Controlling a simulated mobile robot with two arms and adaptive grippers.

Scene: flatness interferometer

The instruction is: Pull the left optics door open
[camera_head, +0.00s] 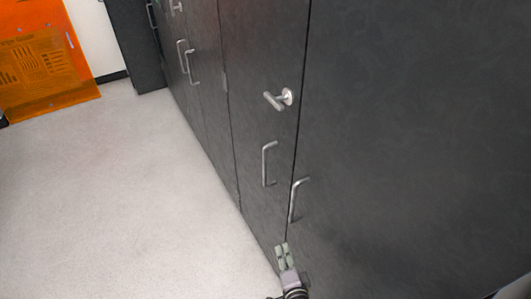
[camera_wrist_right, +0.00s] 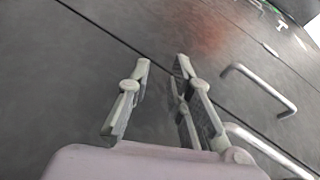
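The dark left optics door (camera_head: 257,60) is shut, flush with the dark right door (camera_head: 420,130) along a narrow seam. The left door carries a silver bar handle (camera_head: 267,165) and, above it, a silver lever (camera_head: 278,99). The right door's bar handle (camera_head: 297,200) is just across the seam. My right gripper (camera_head: 283,246) is below both bar handles, in front of the cabinet, not touching either. In the right wrist view its fingers (camera_wrist_right: 162,64) are apart and empty. There the left door's handle (camera_wrist_right: 260,90) and the right door's handle (camera_wrist_right: 262,148) lie right of the fingers. My left gripper is not in view.
More dark cabinet doors with bar handles (camera_head: 188,63) run back to the left. The pale floor (camera_head: 120,190) left of the cabinet is clear. An orange panel (camera_head: 45,65) stands at the far left by a white wall (camera_head: 97,38).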

